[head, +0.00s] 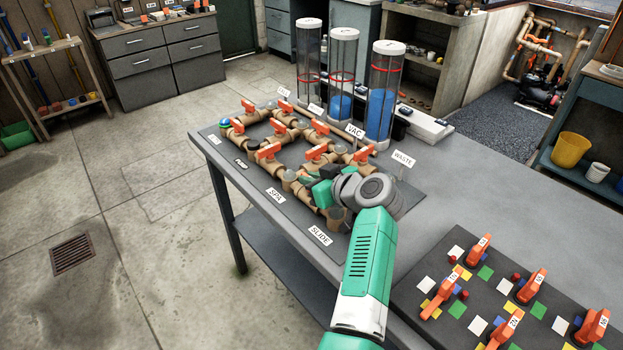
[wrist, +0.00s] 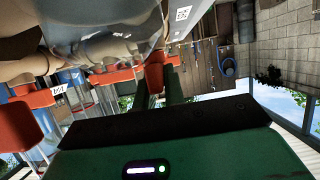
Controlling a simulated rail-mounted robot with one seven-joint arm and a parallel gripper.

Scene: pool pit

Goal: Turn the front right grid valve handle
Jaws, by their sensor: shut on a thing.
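The pipe grid (head: 258,138) lies on a dark board at the left part of the table, with several orange valve handles on tan pipes. My gripper (head: 310,178) is low over the grid's front right part, near the SPIN and SLIDE labels. In the head view, the gripper and wrist hide most of the front right valve handle. In the wrist view, an orange handle (wrist: 154,76) sits between the two dark green fingers, which are shut on it. How far the handle is turned cannot be told.
Three clear columns (head: 342,75) stand behind the grid, two showing blue. A WASTE label (head: 403,158) stands right of the grid. A second board (head: 530,320) with orange handles and coloured squares lies at the front right. The table (head: 450,190) is bare between the boards.

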